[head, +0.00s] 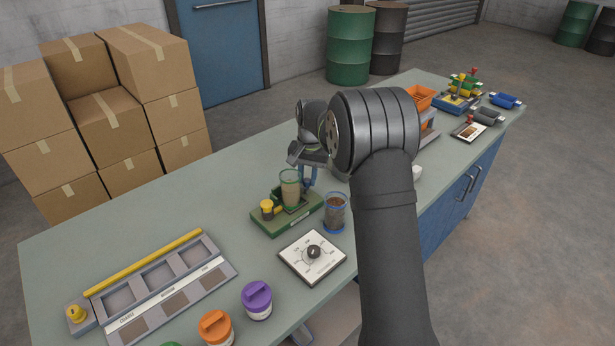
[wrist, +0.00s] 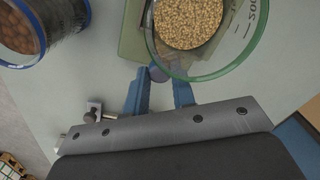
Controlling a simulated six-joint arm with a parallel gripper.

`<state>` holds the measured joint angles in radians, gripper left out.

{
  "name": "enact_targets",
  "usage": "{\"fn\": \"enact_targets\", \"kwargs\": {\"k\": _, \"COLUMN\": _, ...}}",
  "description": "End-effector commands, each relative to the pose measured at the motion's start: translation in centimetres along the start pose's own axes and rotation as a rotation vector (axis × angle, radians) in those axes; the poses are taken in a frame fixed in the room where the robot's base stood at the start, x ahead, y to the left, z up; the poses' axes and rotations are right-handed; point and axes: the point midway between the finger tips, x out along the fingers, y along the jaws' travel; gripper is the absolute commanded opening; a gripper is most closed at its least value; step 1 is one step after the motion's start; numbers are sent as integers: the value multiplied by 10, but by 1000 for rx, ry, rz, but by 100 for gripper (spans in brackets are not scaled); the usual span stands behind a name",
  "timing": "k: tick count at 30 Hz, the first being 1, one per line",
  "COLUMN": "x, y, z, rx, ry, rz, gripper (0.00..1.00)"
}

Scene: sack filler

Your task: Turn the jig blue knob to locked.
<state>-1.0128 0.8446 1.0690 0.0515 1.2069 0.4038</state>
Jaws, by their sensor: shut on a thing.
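The jig is a green base (head: 283,222) on the bench, with a yellow-topped part (head: 267,208) at its left. A clear cup with a green rim (head: 290,185) stands in it, and grain (wrist: 188,22) shows inside the cup in the wrist view. My gripper (head: 308,180) is low at the jig's far right side, with blue fingers. In the wrist view the fingers (wrist: 160,82) are shut on the small dark blue knob (wrist: 158,73) by the cup's rim. The cup's rim partly covers the knob. I cannot read which way it is turned.
A blue-rimmed jar (head: 335,212) of brown pieces stands just right of the jig. A dial plate (head: 312,256) lies in front. A tray with a yellow bar (head: 160,285) and orange (head: 215,327) and purple (head: 257,299) lidded jars are nearer. Bench left of the jig is clear.

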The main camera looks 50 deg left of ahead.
Motion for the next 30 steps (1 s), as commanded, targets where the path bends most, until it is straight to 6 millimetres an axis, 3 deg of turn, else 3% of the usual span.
{"fn": "enact_targets", "kwargs": {"k": 18, "x": 0, "y": -1, "z": 0, "rx": -565, "ry": -30, "rz": 0, "gripper": 0}}
{"fn": "enact_targets", "kwargs": {"k": 30, "x": 0, "y": -2, "z": 0, "rx": -787, "ry": -43, "rz": 0, "gripper": 0}}
